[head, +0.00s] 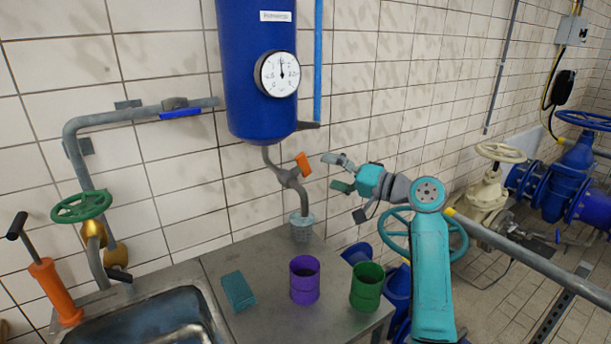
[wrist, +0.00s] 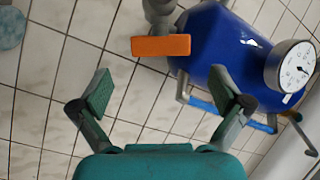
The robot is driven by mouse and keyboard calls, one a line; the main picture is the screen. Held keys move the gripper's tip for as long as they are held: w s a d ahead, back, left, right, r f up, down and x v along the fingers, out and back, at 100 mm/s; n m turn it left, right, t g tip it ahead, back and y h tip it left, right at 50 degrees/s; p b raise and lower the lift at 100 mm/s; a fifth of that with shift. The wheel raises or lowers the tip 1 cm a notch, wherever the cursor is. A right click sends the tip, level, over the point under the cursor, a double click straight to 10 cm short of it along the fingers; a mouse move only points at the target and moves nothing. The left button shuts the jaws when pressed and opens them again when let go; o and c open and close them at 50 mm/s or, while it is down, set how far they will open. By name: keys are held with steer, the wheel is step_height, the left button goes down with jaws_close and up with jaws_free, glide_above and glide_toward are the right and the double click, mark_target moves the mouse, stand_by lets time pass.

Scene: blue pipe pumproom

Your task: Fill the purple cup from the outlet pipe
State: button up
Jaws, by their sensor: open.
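The purple cup (head: 304,280) stands upright on the metal counter, its open top showing. A grey outlet pipe (head: 291,181) bends down from the blue tank (head: 255,70) and carries an orange lever (head: 303,165). In the wrist view the orange lever (wrist: 160,46) lies beyond and between the open fingers of my gripper (wrist: 160,88). The purple cup is out of the wrist view.
A green cup (head: 367,288) stands right of the purple one, and a teal block or sponge (head: 238,291) lies left. Valves and a rail (head: 530,262) crowd the right.

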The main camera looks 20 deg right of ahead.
mark_target(306, 165)
steer(key=x, duration=0.7)
steer(key=c, duration=1)
